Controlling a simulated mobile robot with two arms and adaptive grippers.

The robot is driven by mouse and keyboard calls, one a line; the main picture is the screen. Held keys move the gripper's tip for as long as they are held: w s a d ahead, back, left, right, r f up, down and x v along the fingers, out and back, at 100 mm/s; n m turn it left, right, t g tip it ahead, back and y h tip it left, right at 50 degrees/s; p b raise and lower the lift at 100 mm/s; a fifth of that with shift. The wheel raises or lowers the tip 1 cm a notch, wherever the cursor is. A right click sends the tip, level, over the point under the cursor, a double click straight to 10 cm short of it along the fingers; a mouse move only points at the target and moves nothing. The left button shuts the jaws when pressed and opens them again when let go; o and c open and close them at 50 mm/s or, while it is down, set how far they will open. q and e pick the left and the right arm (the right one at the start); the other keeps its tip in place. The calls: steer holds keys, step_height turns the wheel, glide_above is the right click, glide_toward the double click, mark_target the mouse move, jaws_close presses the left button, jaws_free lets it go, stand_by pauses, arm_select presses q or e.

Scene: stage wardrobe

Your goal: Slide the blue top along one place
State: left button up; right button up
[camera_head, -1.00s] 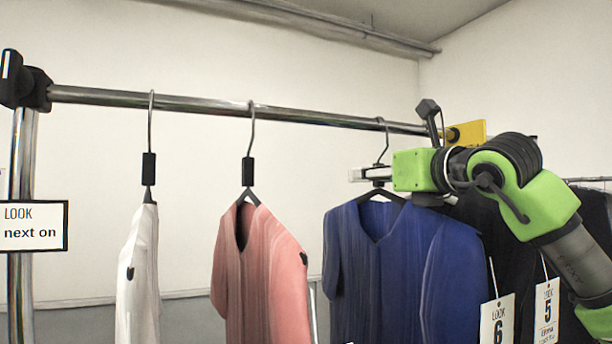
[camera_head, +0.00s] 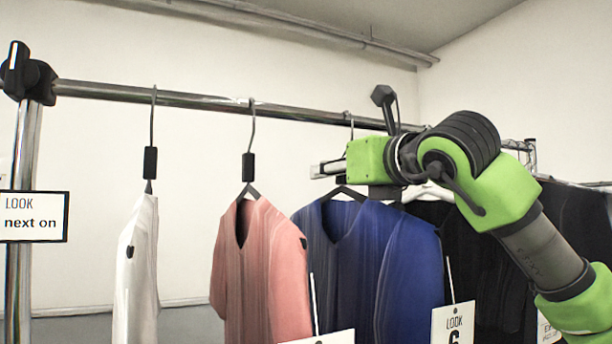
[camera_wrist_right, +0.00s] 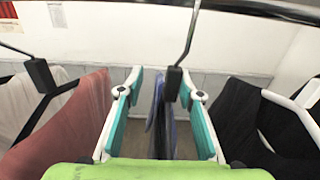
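The blue top (camera_head: 355,255) hangs on a dark hanger from the chrome rail (camera_head: 230,104), right of the pink top (camera_head: 255,270). My right gripper (camera_head: 328,169) reaches in from the right at the hanger's neck, below the rail. In the right wrist view, its two fingers (camera_wrist_right: 160,82) are open, one on each side of the blue top's hanger (camera_wrist_right: 173,84). The black hanger neck is close to the right-hand finger; I cannot tell whether they touch. The blue fabric (camera_wrist_right: 162,125) shows edge-on between the fingers. My left gripper is not in view.
A white top (camera_head: 137,270) hangs at the far left, near the post with the "LOOK next on" sign (camera_head: 33,216). Dark garments (camera_head: 500,270) hang to the right, with a numbered tag (camera_head: 453,325) in front. A gap separates the pink and white tops.

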steer(key=shift+s+a+b, duration=0.15)
steer(key=shift+s+a, duration=0.1)
steer(key=shift+a, duration=0.45)
steer(key=shift+s+a+b, duration=0.2)
steer(key=shift+s+a, duration=0.05)
steer(key=shift+a, duration=0.4)
steer(key=shift+s+a+b, duration=0.15)
steer(key=shift+s+a, duration=0.1)
steer(key=shift+a, duration=0.45)
steer(key=shift+d, duration=0.1)
steer(key=d+b+v, duration=0.1)
steer(key=b+v, duration=0.6)
steer(key=v, duration=0.6)
steer(key=shift+w, duration=0.15)
